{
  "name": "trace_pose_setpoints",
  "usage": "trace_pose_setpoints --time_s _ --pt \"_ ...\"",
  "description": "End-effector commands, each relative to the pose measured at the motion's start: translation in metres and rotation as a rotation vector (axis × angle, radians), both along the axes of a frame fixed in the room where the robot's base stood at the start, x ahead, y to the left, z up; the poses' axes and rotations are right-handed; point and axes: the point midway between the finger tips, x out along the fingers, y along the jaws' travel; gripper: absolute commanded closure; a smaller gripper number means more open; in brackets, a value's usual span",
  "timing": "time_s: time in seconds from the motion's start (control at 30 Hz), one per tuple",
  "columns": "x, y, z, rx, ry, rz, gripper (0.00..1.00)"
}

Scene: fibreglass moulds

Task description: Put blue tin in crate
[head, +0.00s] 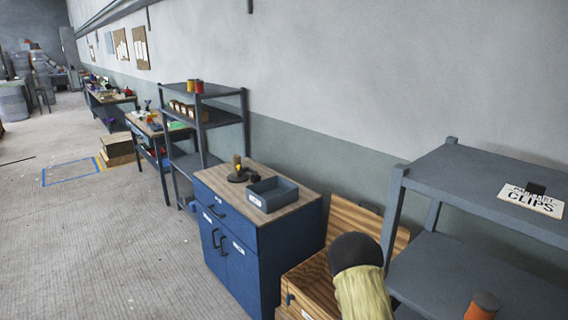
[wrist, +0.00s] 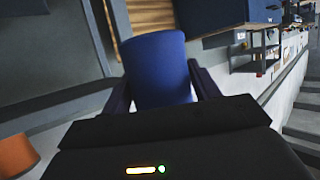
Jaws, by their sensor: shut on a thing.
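In the wrist view, my gripper (wrist: 160,84) is shut on the blue tin (wrist: 158,62), with one dark finger on each side of it. The blue tin is a plain rounded cylinder, held clear of the surfaces around it. In the head view, a wooden crate (head: 308,284) with a raised back board stands between the blue cabinet and the grey shelf. My arm covers part of the crate and hides its inside. I cannot make out the gripper or the tin in the head view. Wooden slats (wrist: 150,16) show beyond the tin in the wrist view.
A blue cabinet (head: 240,262) bears a grey-blue tray (head: 272,194) and a dark stand. A grey shelf (head: 480,185) at right holds a CLIPS card (head: 531,200) and an orange tin (head: 481,308). Open floor (head: 110,230) lies at left.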

Motion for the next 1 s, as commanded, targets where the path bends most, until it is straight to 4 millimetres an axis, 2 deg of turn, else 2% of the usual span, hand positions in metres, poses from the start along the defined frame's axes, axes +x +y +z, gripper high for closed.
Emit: trace_pose_setpoints --time_s 0.03,0.1,0.23,0.53,0.67,0.77,1.0 --pt "-0.005 0.018 -0.012 0.0 0.005 0.058 0.68" --pt "-0.011 0.036 -0.021 -0.001 0.003 0.116 0.68" --pt "-0.016 0.052 -0.027 -0.002 0.0 0.17 0.68" --pt "-0.016 0.054 -0.027 -0.002 -0.002 0.174 0.68" --pt "-0.019 0.053 -0.034 -0.003 0.0 0.172 0.68" --pt "-0.024 0.053 -0.049 -0.003 0.002 0.173 0.68" --pt "-0.052 0.053 -0.106 -0.002 0.006 0.174 0.68"
